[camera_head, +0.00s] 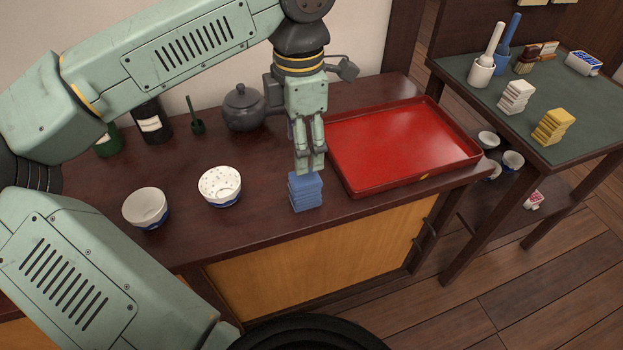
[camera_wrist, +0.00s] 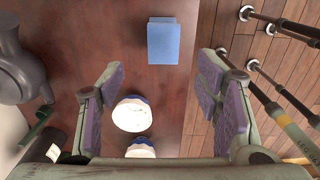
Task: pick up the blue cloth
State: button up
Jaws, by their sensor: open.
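The blue cloth (camera_head: 305,193) is a folded stack on the dark wooden cabinet top, near its front edge and left of the red tray. In the wrist view the cloth (camera_wrist: 163,42) lies beyond the fingertips, roughly midway between them sideways. My gripper (camera_head: 310,168) is directly above the cloth in the head view, pointing down, its fingertips close to the cloth's top. In the wrist view my gripper (camera_wrist: 155,75) shows its two fingers wide apart with nothing between the pads. Whether the fingertips touch the cloth cannot be told.
The red tray (camera_head: 343,172) stands close on the right. Two bowls, one plain (camera_head: 146,207) and one speckled (camera_head: 220,187), stand on the left. A dark teapot (camera_head: 243,106) and bottles are behind.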

aim_at(305, 177)
notch_tip(305, 177, down, 3)
jog(key=shift+s+r, duration=0.1)
jog(key=shift+r, duration=0.05)
jog(key=shift+d+f+p, duration=0.15)
jog(key=shift+f+p, duration=0.25)
jog(key=shift+f, duration=1.15)
jog(key=shift+d+f+p, duration=0.1)
jog(key=shift+f+p, duration=0.3)
jog(key=shift+f, duration=1.1)
jog(key=shift+c, duration=0.3)
jog(key=c, duration=1.2)
jog(key=shift+r, duration=0.1)
